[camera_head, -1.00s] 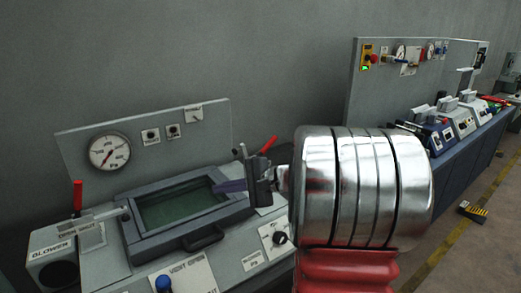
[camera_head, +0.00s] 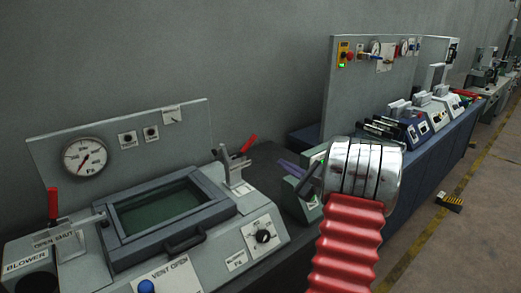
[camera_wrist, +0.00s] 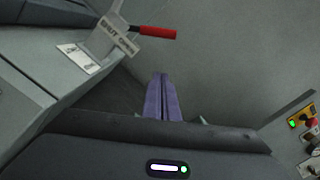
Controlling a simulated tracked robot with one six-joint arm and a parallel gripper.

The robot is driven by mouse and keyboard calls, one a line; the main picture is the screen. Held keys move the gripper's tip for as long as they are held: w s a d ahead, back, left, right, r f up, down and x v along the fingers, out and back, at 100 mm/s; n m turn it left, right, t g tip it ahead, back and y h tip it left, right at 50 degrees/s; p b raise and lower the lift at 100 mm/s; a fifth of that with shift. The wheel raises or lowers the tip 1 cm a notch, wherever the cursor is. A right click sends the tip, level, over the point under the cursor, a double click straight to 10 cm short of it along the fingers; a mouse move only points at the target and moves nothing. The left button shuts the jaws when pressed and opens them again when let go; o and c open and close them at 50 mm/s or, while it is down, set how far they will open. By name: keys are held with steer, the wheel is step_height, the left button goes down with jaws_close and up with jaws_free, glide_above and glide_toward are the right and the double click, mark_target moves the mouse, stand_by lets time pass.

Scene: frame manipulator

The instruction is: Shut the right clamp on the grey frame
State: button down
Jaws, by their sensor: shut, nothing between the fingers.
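The grey frame (camera_head: 216,196) lies flat on the console at the left, around a dark green window. The right clamp (camera_head: 235,170) stands at the frame's right back corner, its red handle (camera_head: 249,143) tilted up to the right. In the wrist view the red handle (camera_wrist: 152,31) points right, beside a plate (camera_wrist: 116,35) marked "SHUT OPEN". My gripper (camera_head: 284,164) is to the right of the clamp, apart from it. Its purple fingers (camera_wrist: 162,98) are together and empty, below the handle in the wrist view.
The left clamp's red handle (camera_head: 53,203) stands upright at the console's left. A pressure gauge (camera_head: 85,157) is on the back panel. A black knob (camera_head: 263,236) and a blue button (camera_head: 146,286) are at the front. Another bench (camera_head: 420,165) stands to the right.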

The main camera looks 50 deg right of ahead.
mark_target(246, 147)
steer(key=shift+w, duration=0.1)
steer(key=w+a+r, duration=0.1)
steer(key=w+r, duration=0.2)
steer(key=w, duration=0.8)
steer(key=shift+a+r, duration=0.25)
steer(key=shift+a, duration=0.05)
steer(key=shift+s+d, duration=0.15)
steer(key=shift+s, duration=0.05)
steer(key=shift+r, duration=0.15)
